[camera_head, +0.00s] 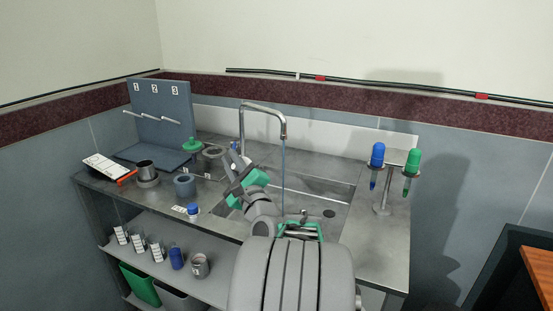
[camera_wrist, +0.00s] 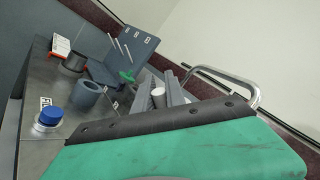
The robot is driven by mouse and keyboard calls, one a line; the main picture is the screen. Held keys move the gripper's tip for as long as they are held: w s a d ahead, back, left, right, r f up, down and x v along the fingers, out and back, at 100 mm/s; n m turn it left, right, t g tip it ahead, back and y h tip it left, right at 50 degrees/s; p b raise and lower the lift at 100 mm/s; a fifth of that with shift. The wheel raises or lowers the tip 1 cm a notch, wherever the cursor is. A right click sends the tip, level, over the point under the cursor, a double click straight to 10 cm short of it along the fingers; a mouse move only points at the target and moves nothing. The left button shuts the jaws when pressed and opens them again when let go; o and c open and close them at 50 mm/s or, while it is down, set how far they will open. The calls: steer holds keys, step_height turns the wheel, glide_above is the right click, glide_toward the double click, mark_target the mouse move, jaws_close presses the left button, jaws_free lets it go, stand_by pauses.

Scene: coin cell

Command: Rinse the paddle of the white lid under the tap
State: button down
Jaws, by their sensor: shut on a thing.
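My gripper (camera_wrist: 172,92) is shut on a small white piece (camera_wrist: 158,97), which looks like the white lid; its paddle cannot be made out. In the head view my gripper (camera_head: 236,164) is above the left part of the sink (camera_head: 318,187), left of the tap (camera_head: 262,107). A thin blue stream of water (camera_head: 283,170) falls from the spout into the sink. The gripper is apart from the stream, to its left. The tap's curved pipe (camera_wrist: 240,84) also shows in the wrist view, right of the gripper.
Grey pots (camera_head: 185,186), a green-topped vessel (camera_head: 193,146) and a numbered hook board (camera_head: 160,115) are on the left. A stand (camera_head: 383,195) with blue and green brushes is right of the sink.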

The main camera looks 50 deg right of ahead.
steer(key=shift+w+a+r+p, duration=0.1)
steer(key=shift+a+r+p, duration=0.25)
steer(key=shift+a, duration=0.2)
steer(key=shift+w+a+r+p, duration=0.1)
steer(key=shift+a+r+p, duration=0.1)
steer(key=shift+a+p, duration=0.25)
steer(key=shift+a, duration=0.1)
